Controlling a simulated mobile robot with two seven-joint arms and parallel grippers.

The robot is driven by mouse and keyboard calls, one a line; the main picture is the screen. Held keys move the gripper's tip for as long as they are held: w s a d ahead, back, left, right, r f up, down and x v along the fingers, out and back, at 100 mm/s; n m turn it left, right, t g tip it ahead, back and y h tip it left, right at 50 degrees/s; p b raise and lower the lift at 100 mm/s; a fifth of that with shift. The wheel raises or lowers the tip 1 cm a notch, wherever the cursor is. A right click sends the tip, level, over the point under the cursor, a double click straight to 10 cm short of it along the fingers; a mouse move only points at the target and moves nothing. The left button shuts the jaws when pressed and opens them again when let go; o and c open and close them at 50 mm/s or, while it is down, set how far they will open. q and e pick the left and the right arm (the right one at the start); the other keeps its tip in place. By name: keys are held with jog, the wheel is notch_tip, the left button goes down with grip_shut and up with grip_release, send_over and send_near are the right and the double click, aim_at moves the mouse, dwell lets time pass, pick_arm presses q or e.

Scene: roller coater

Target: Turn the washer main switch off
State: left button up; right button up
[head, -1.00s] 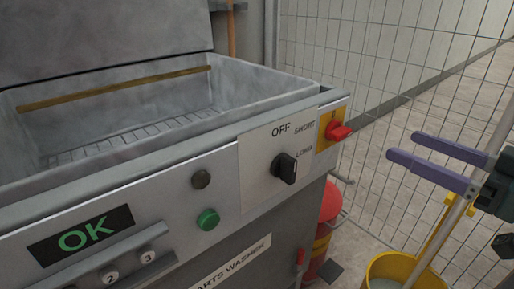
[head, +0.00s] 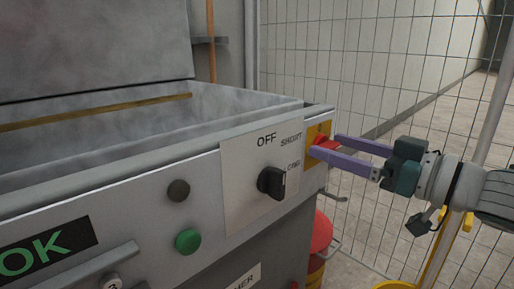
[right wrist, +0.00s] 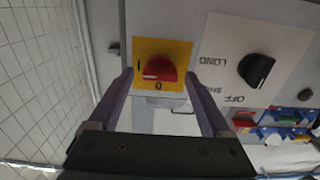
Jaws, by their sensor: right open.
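The washer main switch is a red knob (head: 324,142) on a yellow plate (head: 312,131), at the right end of the parts washer's front panel. In the right wrist view the red knob (right wrist: 162,66) sits between labels "I" at the left and "0" below. A white mark shows at the knob's lower left, on the "I" side. My right gripper (head: 324,146) is open, its purple fingers pointing at the switch. In the right wrist view the fingertips (right wrist: 160,75) lie on either side of the knob, with gaps and no visible contact. My left gripper is not in view.
A black selector knob (head: 271,182) marked OFF, SHORT and LONG is left of the switch. A green button (head: 188,241) and a dark button (head: 178,191) are further left. A wire mesh fence (head: 380,60) stands behind. A red round object (head: 321,232) is below the switch.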

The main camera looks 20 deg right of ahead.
grip_shut()
dwell(0.8)
